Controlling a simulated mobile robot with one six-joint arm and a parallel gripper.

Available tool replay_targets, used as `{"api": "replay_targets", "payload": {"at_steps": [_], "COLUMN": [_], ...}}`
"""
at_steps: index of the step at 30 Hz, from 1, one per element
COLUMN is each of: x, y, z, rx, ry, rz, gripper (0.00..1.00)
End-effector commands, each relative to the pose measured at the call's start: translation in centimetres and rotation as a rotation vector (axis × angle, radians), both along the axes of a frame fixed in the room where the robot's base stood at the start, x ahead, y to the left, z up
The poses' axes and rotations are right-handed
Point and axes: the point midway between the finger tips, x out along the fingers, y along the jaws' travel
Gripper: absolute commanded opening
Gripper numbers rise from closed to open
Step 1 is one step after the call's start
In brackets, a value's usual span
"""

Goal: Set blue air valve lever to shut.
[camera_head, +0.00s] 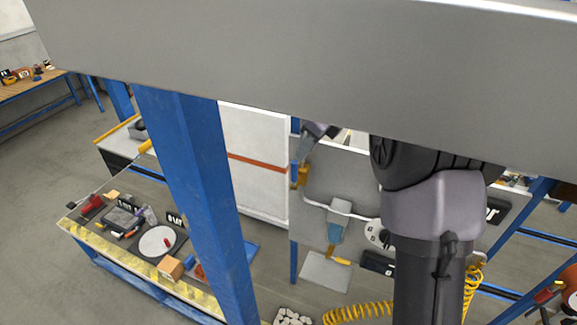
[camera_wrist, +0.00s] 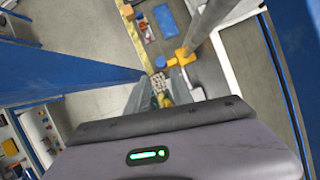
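A yellow valve body (camera_head: 303,177) with a small blue part (camera_head: 294,170), which may be the lever, is by the white panel's right edge in the head view. My gripper (camera_head: 306,146) shows partly below the grey beam, just above the valve. In the wrist view my gripper (camera_wrist: 160,92) has its fingers apart with nothing seen between them. The lever's exact angle is too small to tell.
A wide grey beam (camera_head: 300,50) and a blue post (camera_head: 200,190) block much of the head view. A workbench (camera_head: 75,232) with tools is at left. A grey panel (camera_head: 345,175) with hanging items and a yellow coiled hose (camera_head: 355,313) are at right. Open floor (camera_head: 50,160) is far left.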

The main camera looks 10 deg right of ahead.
Motion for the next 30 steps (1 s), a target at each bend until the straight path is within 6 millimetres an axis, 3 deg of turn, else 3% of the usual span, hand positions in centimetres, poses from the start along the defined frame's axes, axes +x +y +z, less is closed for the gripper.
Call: {"api": "replay_targets", "payload": {"at_steps": [6,15,21,29,30], "x": [1.3,2.9,3.3,3.3,3.3], "y": [1.4,2.9,3.3,3.3,3.3], "z": [-4.7,-9.8,-11.1,-11.1,-11.1], "rx": [0.0,0.0,0.0,0.0,0.0], "ry": [0.003,0.001,0.0,0.0,0.0], "rz": [0.002,0.001,0.001,0.001,0.001], "gripper": [0.28,0.28,0.28,0.28,0.2]}}
